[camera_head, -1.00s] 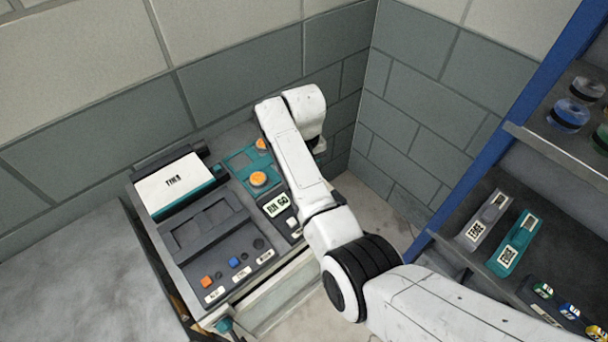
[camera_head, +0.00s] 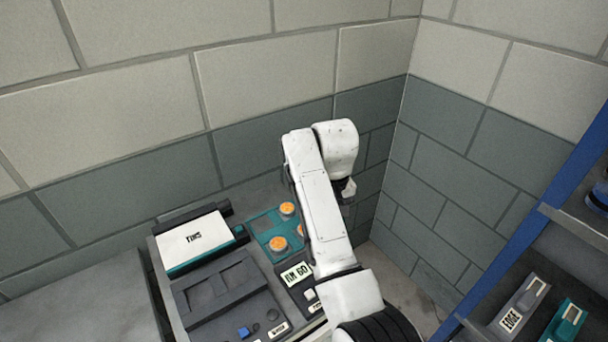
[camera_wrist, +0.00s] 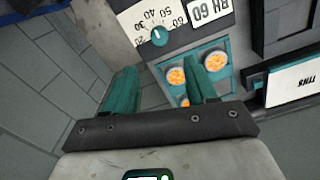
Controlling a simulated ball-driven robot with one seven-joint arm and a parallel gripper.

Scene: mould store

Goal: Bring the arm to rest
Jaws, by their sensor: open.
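My white arm reaches up from the bottom of the head view, bends at the top and points its end down at the right edge of the console (camera_head: 215,290). In the head view my gripper is mostly hidden behind the arm's last links. In the wrist view my gripper (camera_wrist: 162,82) shows two teal fingers set apart with nothing between them. The fingers appear over the console's right end, near a dial (camera_wrist: 158,36) and a teal panel with orange lamps (camera_wrist: 176,76). I cannot tell the height above the console.
A blue-framed shelf (camera_head: 540,215) stands at the right, holding a grey labelled tool (camera_head: 520,303) and a teal one (camera_head: 565,325). Block walls (camera_head: 270,90) close in behind and to the right. A grey bench top (camera_head: 80,300) lies clear at the left.

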